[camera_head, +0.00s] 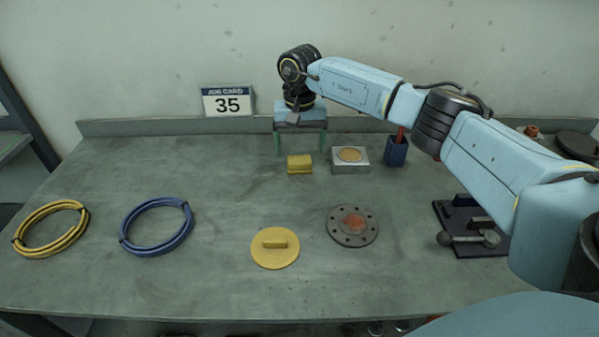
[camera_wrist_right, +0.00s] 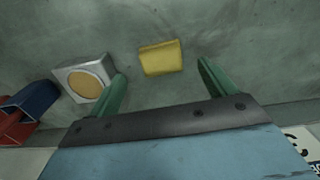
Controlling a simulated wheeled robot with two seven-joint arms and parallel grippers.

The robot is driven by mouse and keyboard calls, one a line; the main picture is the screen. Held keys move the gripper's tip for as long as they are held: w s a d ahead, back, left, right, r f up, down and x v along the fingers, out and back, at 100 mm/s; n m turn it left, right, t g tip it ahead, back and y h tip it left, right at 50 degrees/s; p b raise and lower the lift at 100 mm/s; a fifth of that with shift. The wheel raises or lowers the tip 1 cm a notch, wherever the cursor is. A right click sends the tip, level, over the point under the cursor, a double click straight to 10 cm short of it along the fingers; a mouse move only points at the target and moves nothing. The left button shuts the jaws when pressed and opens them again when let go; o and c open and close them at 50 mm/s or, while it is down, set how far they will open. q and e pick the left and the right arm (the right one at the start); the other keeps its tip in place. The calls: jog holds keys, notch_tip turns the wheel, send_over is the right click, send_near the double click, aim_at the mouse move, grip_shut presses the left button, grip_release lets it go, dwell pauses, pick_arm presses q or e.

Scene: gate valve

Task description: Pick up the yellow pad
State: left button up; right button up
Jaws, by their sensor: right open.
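The yellow pad (camera_head: 300,164) is a small block lying on the workbench towards the back, left of a grey block with a round tan top. In the right wrist view the pad (camera_wrist_right: 161,58) appears between and slightly beyond the fingertips. My right gripper (camera_head: 300,149) has green fingers spread wide and empty, behind the pad in the head view. It looks apart from the pad; its exact height above the bench is hard to tell. My left gripper is not in view.
The grey block (camera_head: 350,168) and a blue holder (camera_head: 396,151) stand right of the pad. A yellow disc with a handle (camera_head: 274,261) and a flange (camera_head: 335,229) lie in front. Coiled blue (camera_head: 128,240) and yellow (camera_head: 30,252) hoses lie left. A job card (camera_head: 228,101) stands behind.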

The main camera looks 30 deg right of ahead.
aim_at(302, 158)
jog(key=shift+f, duration=0.4)
notch_tip(302, 158, down, 4)
jog(key=b, duration=0.3)
jog(key=shift+w+d+f+b, duration=0.15)
jog(key=shift+f+b, duration=0.05)
jog(key=shift+b, duration=0.1)
jog(key=shift+d+f, duration=0.25)
jog(key=shift+f, duration=0.05)
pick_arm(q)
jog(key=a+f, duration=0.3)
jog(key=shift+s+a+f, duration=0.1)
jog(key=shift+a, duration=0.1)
pick_arm(e)
jog(key=shift+a, duration=0.1)
jog(key=shift+c, duration=0.3)
jog(key=shift+f, duration=0.1)
jog(key=c, duration=1)
